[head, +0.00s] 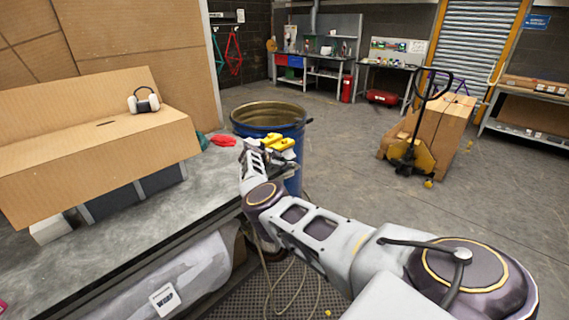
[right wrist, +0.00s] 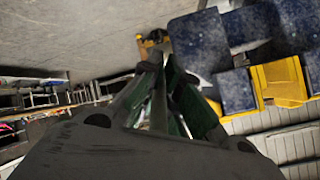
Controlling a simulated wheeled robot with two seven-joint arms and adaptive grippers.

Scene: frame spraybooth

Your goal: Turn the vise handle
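My right arm reaches from the lower right to the far end of the workbench (head: 150,225) in the head view. My right gripper (head: 262,150) is there, small and partly covered by the wrist. Bright yellow parts (head: 277,143) show right beside it; I cannot tell what they belong to. My left gripper is not in view.
A blue drum (head: 270,118) stands just behind the bench end. A cardboard box (head: 95,160) with ear defenders (head: 144,100) and a red item (head: 222,140) are on the bench. A yellow pallet jack (head: 412,155) stands to the right. Open floor lies between.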

